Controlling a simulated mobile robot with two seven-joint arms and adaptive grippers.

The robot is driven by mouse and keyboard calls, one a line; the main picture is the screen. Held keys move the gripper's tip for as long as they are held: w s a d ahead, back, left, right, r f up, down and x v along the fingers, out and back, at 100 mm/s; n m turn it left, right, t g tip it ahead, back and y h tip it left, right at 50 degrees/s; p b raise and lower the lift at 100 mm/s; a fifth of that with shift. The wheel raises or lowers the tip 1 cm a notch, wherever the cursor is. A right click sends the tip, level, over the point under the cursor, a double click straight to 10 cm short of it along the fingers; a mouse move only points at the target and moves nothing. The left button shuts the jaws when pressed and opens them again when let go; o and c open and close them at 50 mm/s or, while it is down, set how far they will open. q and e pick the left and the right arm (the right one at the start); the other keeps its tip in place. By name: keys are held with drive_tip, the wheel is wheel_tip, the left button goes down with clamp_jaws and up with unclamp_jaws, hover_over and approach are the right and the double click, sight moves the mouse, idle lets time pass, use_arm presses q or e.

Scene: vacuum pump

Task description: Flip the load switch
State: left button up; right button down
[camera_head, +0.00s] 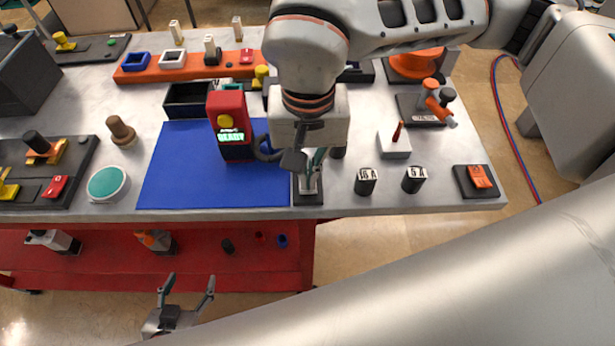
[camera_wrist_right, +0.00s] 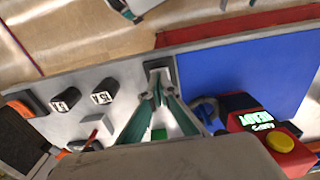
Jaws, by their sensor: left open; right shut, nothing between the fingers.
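My right gripper (camera_head: 314,168) points down at the front edge of the table with its fingers shut and empty. In the right wrist view its fingertips (camera_wrist_right: 158,88) meet over a small dark-based fixture with a grey top (camera_wrist_right: 158,66); in the head view this fixture (camera_head: 307,197) is partly hidden by the gripper. I cannot tell whether they touch, or whether it is the load switch. An orange-red rocker switch on a black base (camera_head: 480,177) sits at the front right corner. My left gripper (camera_head: 186,292) is open and empty, low in front of the table.
A red meter (camera_head: 230,120) with a lit green display reading READY stands on the blue mat (camera_head: 180,175), close beside my right gripper. Two black labelled cylinders (camera_head: 366,181) (camera_head: 413,179) and a grey block with a red pin (camera_head: 394,146) stand to the right.

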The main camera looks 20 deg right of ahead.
drive_tip(key=shift+f+b, duration=0.6)
drive_tip(key=shift+f, duration=0.15)
idle(0.4)
drive_tip(key=shift+r, duration=0.1)
drive_tip(key=shift+r+p, duration=1)
drive_tip(key=shift+r, duration=1.05)
drive_tip(key=shift+r+p, duration=0.6)
drive_tip(key=shift+r, duration=0.8)
